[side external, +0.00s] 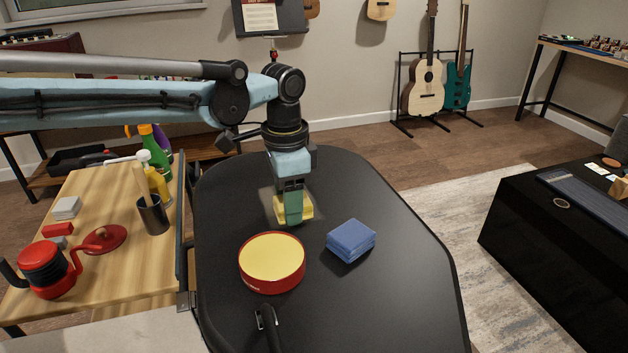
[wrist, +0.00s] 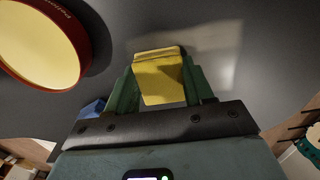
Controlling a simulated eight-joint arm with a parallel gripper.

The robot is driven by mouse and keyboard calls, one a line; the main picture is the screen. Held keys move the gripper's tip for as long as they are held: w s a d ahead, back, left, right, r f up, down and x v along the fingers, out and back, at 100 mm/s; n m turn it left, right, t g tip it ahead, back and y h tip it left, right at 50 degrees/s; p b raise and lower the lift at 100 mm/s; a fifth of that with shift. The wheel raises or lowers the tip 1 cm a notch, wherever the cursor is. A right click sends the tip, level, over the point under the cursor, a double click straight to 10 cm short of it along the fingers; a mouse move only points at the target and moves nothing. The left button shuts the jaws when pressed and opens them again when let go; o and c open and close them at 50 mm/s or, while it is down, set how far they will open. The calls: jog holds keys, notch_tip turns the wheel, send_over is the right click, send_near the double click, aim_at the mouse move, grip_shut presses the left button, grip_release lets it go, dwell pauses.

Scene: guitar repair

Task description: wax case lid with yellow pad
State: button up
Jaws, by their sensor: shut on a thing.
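My gripper (side external: 293,210) is shut on the yellow pad (side external: 307,207). The pad also shows between the green fingers in the wrist view (wrist: 160,80). The black case lid (side external: 390,290) lies flat like a tabletop beneath my gripper. A pale, slightly shiny patch shows on the lid beside the pad in the wrist view. The pad is at or close to the lid surface; I cannot tell whether it touches. A round red tin (side external: 272,262) with a pale yellow top stands on the lid just in front of my gripper.
A folded blue cloth (side external: 351,240) lies on the lid right of the tin. A black handle (side external: 268,325) is at the lid's near edge. The lid's right side is clear.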

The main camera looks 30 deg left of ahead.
jog(key=shift+s+d, duration=0.15)
jog(key=shift+r, duration=4)
jog(key=shift+f, duration=0.2)
jog(key=shift+f, duration=2.8)
jog(key=o, duration=0.6)
jog(key=c, duration=0.6)
